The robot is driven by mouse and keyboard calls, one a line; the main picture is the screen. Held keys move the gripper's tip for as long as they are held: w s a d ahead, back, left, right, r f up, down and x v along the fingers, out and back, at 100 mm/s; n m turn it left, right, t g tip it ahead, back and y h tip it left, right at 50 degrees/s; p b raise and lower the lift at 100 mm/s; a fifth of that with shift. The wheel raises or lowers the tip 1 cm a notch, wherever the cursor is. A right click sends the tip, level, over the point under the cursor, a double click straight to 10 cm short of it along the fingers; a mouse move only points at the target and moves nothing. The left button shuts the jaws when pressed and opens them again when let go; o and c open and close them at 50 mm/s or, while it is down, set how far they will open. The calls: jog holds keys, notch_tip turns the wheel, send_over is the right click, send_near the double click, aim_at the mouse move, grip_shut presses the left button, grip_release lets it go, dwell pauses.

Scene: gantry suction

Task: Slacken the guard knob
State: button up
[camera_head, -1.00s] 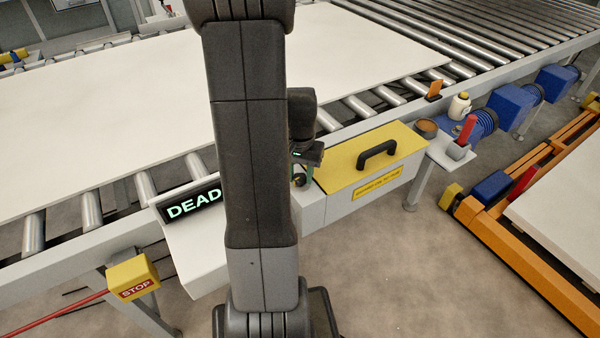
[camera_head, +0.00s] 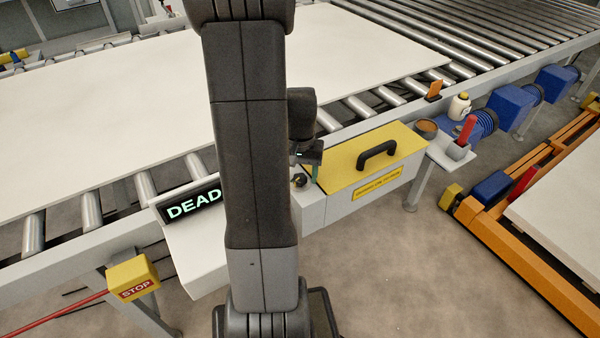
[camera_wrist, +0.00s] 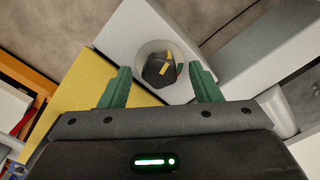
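The guard knob is a small black knob (camera_wrist: 160,70) with a yellow mark, on a pale round base, in the wrist view. It also shows in the head view (camera_head: 299,180), partly hidden by my arm, just left of the yellow guard lid (camera_head: 350,170) with its black handle (camera_head: 377,152). My gripper (camera_wrist: 160,84) is open in the wrist view. Its two green fingers stand apart on either side of the knob, with gaps between. In the head view my arm hides most of the gripper.
A "DEAD" display (camera_head: 192,204) stands left of my arm. A yellow STOP box (camera_head: 133,278) is at lower left. A large white board (camera_head: 110,110) lies on the rollers.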

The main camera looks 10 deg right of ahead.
aim_at(300, 177)
notch_tip(300, 177, up, 14)
jog(key=p, duration=0.1)
dwell(0.5)
jog(key=shift+f, duration=0.15)
notch_tip(300, 177, down, 14)
jog(key=shift+r+b, duration=0.1)
jog(key=shift+b, duration=0.4)
dwell(0.4)
jog(key=shift+r, duration=0.1)
